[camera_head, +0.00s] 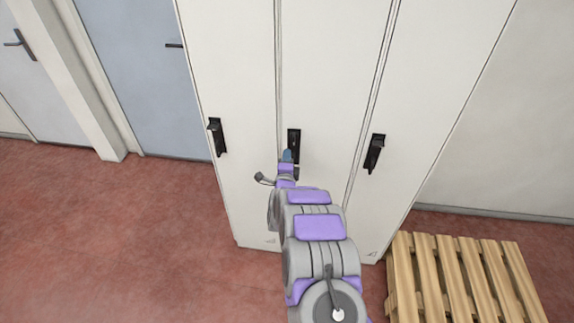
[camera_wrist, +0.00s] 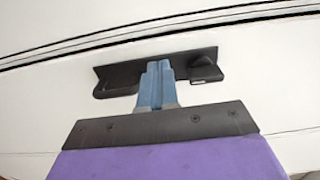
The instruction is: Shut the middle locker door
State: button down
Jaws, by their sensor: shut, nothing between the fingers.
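The middle locker door (camera_head: 325,80) is white and stands between two similar doors. It looks flush with its neighbours, with narrow dark seams at both sides. Its black handle (camera_head: 294,140) also shows in the wrist view (camera_wrist: 115,78), set on the white door panel. My gripper (camera_head: 288,156) is at this handle, with its blue fingers together. In the wrist view the fingertips (camera_wrist: 158,68) overlap the middle of the black handle plate. I cannot tell whether they touch it. Part of the handle is hidden behind the fingers.
The left locker door (camera_head: 228,70) and right locker door (camera_head: 440,70) have black handles too and look shut. A wooden pallet (camera_head: 462,275) lies on the floor at the lower right. A blue door (camera_head: 140,70) is at the left. The red floor (camera_head: 110,240) at left is clear.

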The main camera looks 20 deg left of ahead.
aim_at(289, 145)
jog(key=shift+w, duration=0.55)
jog(key=shift+x, duration=1)
jog(key=shift+w, duration=0.1)
